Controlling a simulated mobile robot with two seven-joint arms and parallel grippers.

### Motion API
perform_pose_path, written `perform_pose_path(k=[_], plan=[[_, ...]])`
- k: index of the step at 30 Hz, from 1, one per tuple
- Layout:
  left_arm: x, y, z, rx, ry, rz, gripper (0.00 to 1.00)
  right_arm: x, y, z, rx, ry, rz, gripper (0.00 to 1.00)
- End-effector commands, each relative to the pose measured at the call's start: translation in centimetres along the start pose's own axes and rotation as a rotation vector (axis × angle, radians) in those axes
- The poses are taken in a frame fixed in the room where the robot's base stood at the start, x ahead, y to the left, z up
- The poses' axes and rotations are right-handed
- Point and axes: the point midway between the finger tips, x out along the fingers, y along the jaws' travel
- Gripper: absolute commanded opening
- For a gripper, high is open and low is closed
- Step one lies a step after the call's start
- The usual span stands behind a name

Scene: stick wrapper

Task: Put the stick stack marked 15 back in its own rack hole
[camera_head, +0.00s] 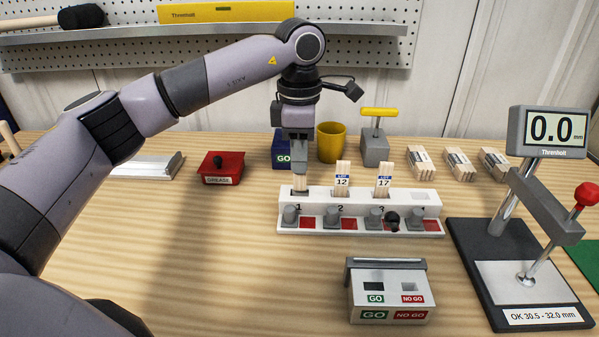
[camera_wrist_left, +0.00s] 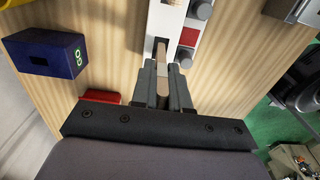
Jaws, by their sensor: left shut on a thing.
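My left gripper (camera_head: 299,168) is shut on a stick stack (camera_head: 300,183) at hole 1, the leftmost hole of the white rack (camera_head: 437,212). In the left wrist view my left gripper (camera_wrist_left: 163,88) has the wooden stack (camera_wrist_left: 161,50) between its fingers, over the rack (camera_wrist_left: 158,20). The stack's number label is hidden, and I cannot tell how deep its lower end is in the hole. Stacks marked 12 (camera_head: 342,181) and 17 (camera_head: 383,181) stand upright in holes 2 and 3. Hole 4 (camera_head: 424,196) looks empty. My right gripper is not in view.
A gauge block with GO and NO GO slots (camera_head: 390,292) stands in front of the rack. A measuring stand (camera_head: 540,135) reading 0.0 is at right. A red grease box (camera_head: 221,169), blue GO box (camera_head: 282,150), yellow cup (camera_head: 330,142) and several stick bundles (camera_head: 459,164) stand behind.

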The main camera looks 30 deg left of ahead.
Motion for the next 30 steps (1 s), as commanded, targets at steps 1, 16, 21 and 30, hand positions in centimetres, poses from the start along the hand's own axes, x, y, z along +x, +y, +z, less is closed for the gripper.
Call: perform_pose_path(k=[1,16,21,30], plan=[[0.5,0.0,-0.1,-0.001,0.002,-0.002,0.0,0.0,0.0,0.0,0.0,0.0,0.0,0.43],[4.0,0.0,0.0,0.0,0.0,0.0,0.0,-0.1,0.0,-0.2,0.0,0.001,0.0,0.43],[4.3,0.0,0.0,0.0,0.0,-0.001,0.28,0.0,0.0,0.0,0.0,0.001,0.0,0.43],[4.2,0.0,0.0,0.0,0.0,-0.001,0.4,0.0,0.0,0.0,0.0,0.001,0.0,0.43]])
